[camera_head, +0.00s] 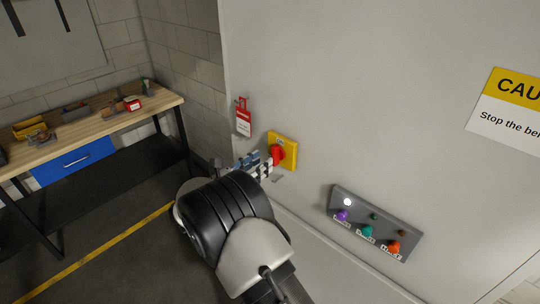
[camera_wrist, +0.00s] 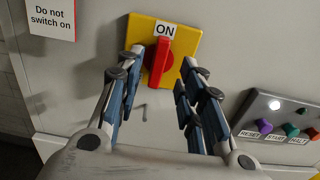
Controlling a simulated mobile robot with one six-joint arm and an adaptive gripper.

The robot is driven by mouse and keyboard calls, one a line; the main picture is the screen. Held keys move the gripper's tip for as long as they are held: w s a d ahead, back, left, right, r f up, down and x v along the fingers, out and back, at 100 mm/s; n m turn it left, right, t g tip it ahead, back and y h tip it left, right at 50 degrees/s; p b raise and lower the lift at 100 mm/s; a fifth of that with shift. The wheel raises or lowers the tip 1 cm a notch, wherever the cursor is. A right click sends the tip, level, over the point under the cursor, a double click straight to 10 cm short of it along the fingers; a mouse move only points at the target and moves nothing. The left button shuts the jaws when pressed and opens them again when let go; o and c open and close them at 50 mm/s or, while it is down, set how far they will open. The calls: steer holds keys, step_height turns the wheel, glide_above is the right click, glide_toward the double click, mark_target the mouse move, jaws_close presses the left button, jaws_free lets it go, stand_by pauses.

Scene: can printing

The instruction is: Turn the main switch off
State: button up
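The main switch is a red rotary handle (camera_wrist: 161,62) on a yellow plate (camera_wrist: 186,37), fixed to a grey panel. In the wrist view its label reads ON and the handle stands near upright. The handle (camera_head: 277,154) also shows in the head view, partly behind my gripper's fingers. My gripper (camera_wrist: 158,80) is open, with one finger on each side of the handle and a gap on both sides. Whether the fingertips reach the handle's depth is hard to tell. My arm hides part of the panel below the switch in the head view.
A red and white tag (camera_head: 243,120) reading "Do not switch on" hangs left of the switch. A button box (camera_head: 375,222) with purple, green and orange buttons and a lit white lamp is at lower right. A workbench (camera_head: 100,124) with tools stands at far left.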

mark_target(273, 155)
steer(key=x, duration=0.5)
steer(key=shift+c, duration=0.6)
jaws_close()
